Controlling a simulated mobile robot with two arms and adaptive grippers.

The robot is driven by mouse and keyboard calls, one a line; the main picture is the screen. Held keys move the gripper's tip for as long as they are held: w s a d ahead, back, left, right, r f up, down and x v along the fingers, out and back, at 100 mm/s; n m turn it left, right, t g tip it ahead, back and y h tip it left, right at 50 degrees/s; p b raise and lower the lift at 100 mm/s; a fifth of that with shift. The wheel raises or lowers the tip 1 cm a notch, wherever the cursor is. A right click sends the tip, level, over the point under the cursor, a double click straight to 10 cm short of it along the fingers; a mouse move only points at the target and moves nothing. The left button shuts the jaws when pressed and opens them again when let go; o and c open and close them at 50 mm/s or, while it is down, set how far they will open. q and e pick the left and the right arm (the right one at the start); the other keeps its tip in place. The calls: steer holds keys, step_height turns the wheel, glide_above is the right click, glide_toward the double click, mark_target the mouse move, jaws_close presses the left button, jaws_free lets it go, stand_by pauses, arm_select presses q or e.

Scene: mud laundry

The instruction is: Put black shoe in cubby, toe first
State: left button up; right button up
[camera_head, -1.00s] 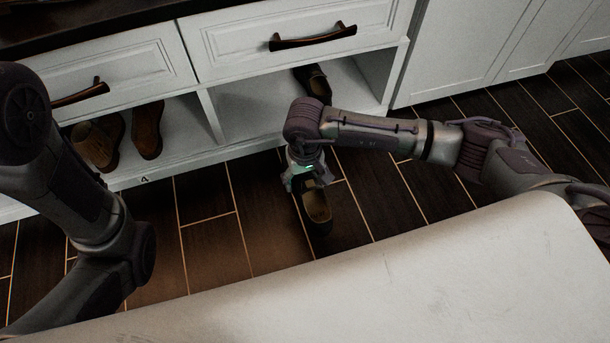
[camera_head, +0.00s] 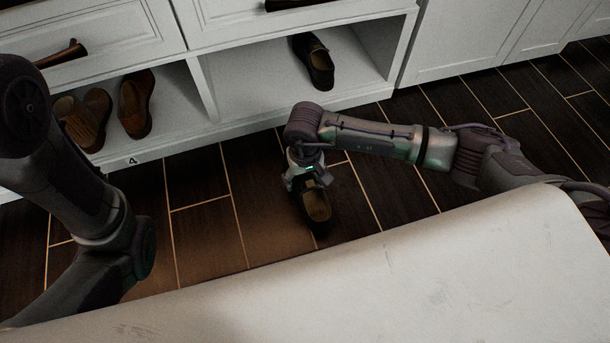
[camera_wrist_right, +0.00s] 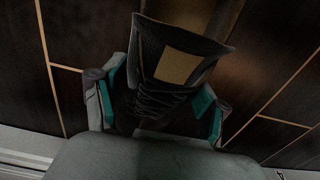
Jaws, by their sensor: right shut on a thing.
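The black shoe (camera_head: 318,208) hangs from my right gripper (camera_head: 306,182) in front of the white cabinet, over the dark floor. Its tan-lined opening faces up and points toward me; its toe end is hidden under the gripper on the cabinet side. In the right wrist view the green-padded fingers (camera_wrist_right: 165,102) sit on both sides of the laced part of the shoe (camera_wrist_right: 160,85). A similar dark shoe (camera_head: 316,66) stands in the right cubby (camera_head: 245,88), with free floor to its left. My left arm shows at the left; its gripper is out of view.
The left cubby holds a pair of brown shoes (camera_head: 135,104). A white divider (camera_head: 198,92) separates the cubbies. Drawers with dark handles (camera_head: 62,53) are above. The tiled floor (camera_head: 205,235) before the cabinet is clear.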

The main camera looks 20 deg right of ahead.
steer(key=o, duration=1.4)
steer(key=shift+o, duration=0.2)
step_height(320, 180, up, 11)
steer(key=shift+f, duration=0.15)
steer(key=shift+r, duration=0.7)
